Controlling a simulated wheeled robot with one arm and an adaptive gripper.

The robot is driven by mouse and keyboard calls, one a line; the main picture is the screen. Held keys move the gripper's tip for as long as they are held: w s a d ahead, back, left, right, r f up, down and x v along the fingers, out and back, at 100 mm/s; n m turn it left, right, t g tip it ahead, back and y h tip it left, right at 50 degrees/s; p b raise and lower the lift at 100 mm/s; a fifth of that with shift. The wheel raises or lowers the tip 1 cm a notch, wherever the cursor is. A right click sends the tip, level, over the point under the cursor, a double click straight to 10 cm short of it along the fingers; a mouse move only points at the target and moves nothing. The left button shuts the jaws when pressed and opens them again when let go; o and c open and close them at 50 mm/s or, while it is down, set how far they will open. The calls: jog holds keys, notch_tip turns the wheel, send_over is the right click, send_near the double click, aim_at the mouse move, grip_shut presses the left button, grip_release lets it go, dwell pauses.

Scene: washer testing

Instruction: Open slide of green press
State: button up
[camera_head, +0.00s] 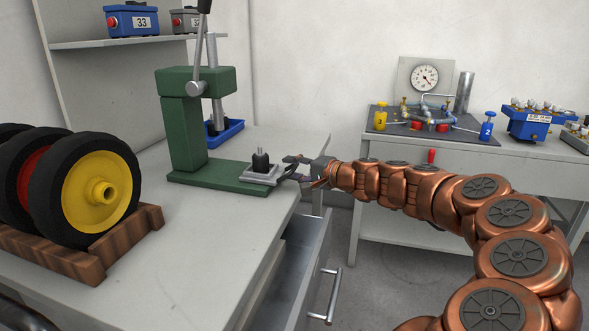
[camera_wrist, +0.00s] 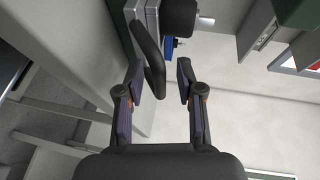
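The green press (camera_head: 184,128) stands on the left table, with its lever raised. Its grey slide (camera_head: 259,176) lies low on the right end of the base and carries a black part (camera_head: 261,160). A dark curved handle on the slide's right side shows in the wrist view (camera_wrist: 150,55). My gripper (camera_head: 297,168) reaches in from the right at the handle. In the wrist view my gripper (camera_wrist: 160,66) is open, with the handle between its fingers, nearer the left one. I cannot tell whether a finger touches it.
A wheel with a yellow hub (camera_head: 101,190) sits in a wooden rack (camera_head: 130,235) at left. An open drawer (camera_head: 300,262) juts out below the table edge, under my arm. A second table (camera_head: 470,155) with a gauge rig stands behind at right.

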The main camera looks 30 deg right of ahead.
jog(key=v, duration=1.2)
dwell(0.7)
